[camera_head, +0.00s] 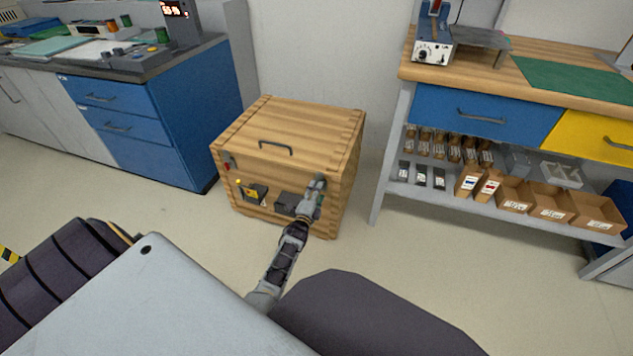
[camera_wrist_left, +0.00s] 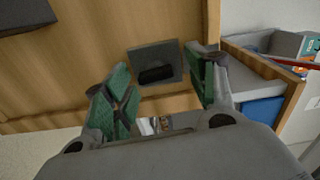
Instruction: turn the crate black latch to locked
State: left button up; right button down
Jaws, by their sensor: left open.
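A wooden crate (camera_head: 285,140) stands on the floor with its lid down. In the left wrist view, a black latch (camera_wrist_left: 156,74) sits on a grey square plate (camera_wrist_left: 172,52) on the crate's front. The latch lies nearly level in that picture, slightly tilted. My left gripper (camera_wrist_left: 165,92) is open, with green-padded fingers on either side of the plate; I cannot tell whether they touch it. In the head view my left gripper (camera_head: 318,184) is at the right part of the crate's front and hides the latch. My right gripper does not show.
The crate's front also has a red latch (camera_head: 229,163), a yellow-marked dark box (camera_head: 254,193) and another dark box (camera_head: 286,204). A blue cabinet (camera_head: 150,120) stands left, a workbench with shelves (camera_head: 480,115) right. Floor around the crate is clear.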

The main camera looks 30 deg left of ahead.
pick_arm(q)
jog(key=shift+w+r, duration=0.1)
jog(key=shift+r, duration=1.35)
jog(key=shift+o, duration=0.5)
notch_tip(320, 180, up, 4)
jog(key=shift+r, duration=0.1)
jog(key=shift+o, duration=0.4)
jog(key=shift+r, duration=0.9)
jog(key=shift+d+r, duration=0.1)
jog(key=shift+r, duration=0.35)
jog(key=shift+c, duration=0.9)
jog(key=shift+f, duration=0.1)
